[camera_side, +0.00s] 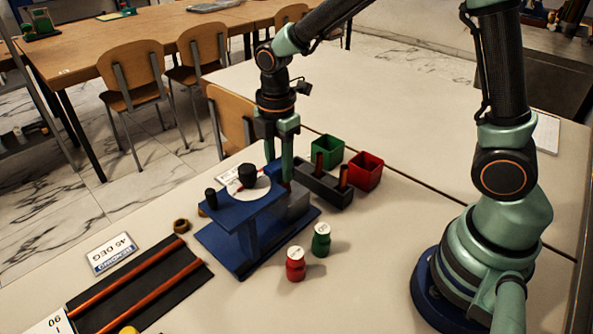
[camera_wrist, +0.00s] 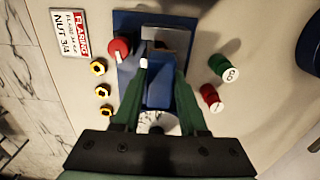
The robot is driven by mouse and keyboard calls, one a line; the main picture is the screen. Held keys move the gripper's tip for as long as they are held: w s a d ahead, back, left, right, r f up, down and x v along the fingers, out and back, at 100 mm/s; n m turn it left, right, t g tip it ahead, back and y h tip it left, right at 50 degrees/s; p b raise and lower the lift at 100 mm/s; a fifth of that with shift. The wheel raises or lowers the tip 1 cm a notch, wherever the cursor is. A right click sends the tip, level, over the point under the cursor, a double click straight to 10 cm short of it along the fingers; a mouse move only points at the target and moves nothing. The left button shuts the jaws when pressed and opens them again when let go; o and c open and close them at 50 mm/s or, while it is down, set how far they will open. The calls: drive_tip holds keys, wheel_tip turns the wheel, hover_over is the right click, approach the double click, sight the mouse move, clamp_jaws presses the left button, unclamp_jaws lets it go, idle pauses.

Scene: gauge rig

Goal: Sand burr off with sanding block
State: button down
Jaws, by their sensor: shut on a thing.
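My gripper (camera_side: 279,168) points down at the far side of the blue gauge rig (camera_side: 228,212), beside its white dial (camera_side: 260,188). The rig's blue base (camera_wrist: 127,22) lies under the fingers. A red knob (camera_wrist: 120,48) is just left of the left fingertip. A small white piece (camera_wrist: 143,63) is at that fingertip. I cannot make out a burr.
A red bottle (camera_side: 295,266) and a green bottle (camera_side: 320,242) stand near the rig. Several brass nuts (camera_wrist: 98,67) lie left in the wrist view. A black mat (camera_side: 140,290) bears copper tubes.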

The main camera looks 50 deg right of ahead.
drive_tip(key=shift+d, duration=0.2)
drive_tip(key=shift+s+d+f, duration=0.1)
drive_tip(key=shift+d+f, duration=0.05)
drive_tip(key=shift+d, duration=1.35)
drive_tip(key=shift+a, duration=0.1)
drive_tip(key=shift+a, duration=1.6)
drive_tip(key=shift+d, duration=0.2)
drive_tip(key=shift+d+f, duration=0.1)
drive_tip(key=shift+d, duration=1.4)
drive_tip(key=shift+a, duration=0.1)
